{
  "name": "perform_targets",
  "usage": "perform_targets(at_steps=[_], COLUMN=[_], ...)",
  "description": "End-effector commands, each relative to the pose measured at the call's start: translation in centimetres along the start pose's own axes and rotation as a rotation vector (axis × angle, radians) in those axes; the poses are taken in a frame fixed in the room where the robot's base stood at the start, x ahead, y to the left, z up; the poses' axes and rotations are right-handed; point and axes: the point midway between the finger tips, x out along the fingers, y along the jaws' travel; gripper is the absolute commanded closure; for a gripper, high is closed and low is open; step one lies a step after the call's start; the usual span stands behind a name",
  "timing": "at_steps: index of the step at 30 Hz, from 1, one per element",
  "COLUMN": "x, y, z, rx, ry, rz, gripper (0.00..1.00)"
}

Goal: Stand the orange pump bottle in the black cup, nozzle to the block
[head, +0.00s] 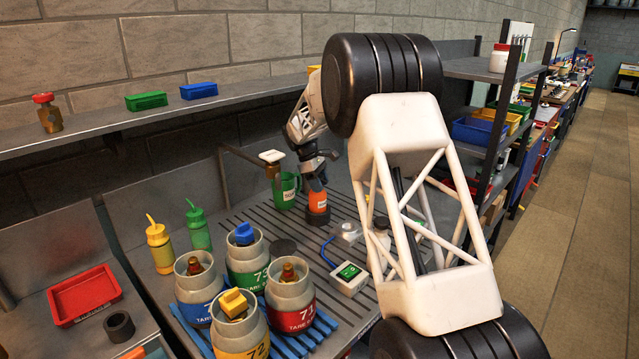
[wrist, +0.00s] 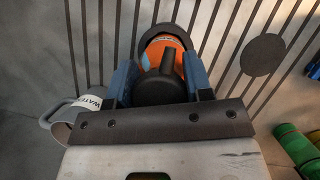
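The orange pump bottle (head: 317,201) stands upright on the slatted bench in the head view. My gripper (head: 315,180) is over its top. In the wrist view, the two blue fingers of my gripper (wrist: 162,82) lie against either side of the bottle's black pump head, and the orange body (wrist: 168,46) shows beyond it. A dark ring (wrist: 167,29), seemingly the black cup, surrounds the bottle's lower end; how deep the bottle sits in it is hidden.
A green mug (head: 285,188) stands close behind the bottle. A dark disc (head: 283,246) lies on the slats. A boxed device (head: 349,278) and labelled pots (head: 290,305) stand nearer. Squeeze bottles (head: 160,247) are left.

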Motion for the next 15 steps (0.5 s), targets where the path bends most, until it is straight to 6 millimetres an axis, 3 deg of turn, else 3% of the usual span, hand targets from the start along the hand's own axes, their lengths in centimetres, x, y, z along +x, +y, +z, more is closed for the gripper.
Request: perform_targets(at_steps=[1,5,15], x=[-0.04,-0.04,-0.16], y=[0.01,0.0,0.0], z=[0.02,0.01,0.07], rx=[0.0,0.0,0.0], ry=[0.0,0.0,0.0], rz=[0.0,0.0,0.0], gripper=[0.47,0.29,0.29])
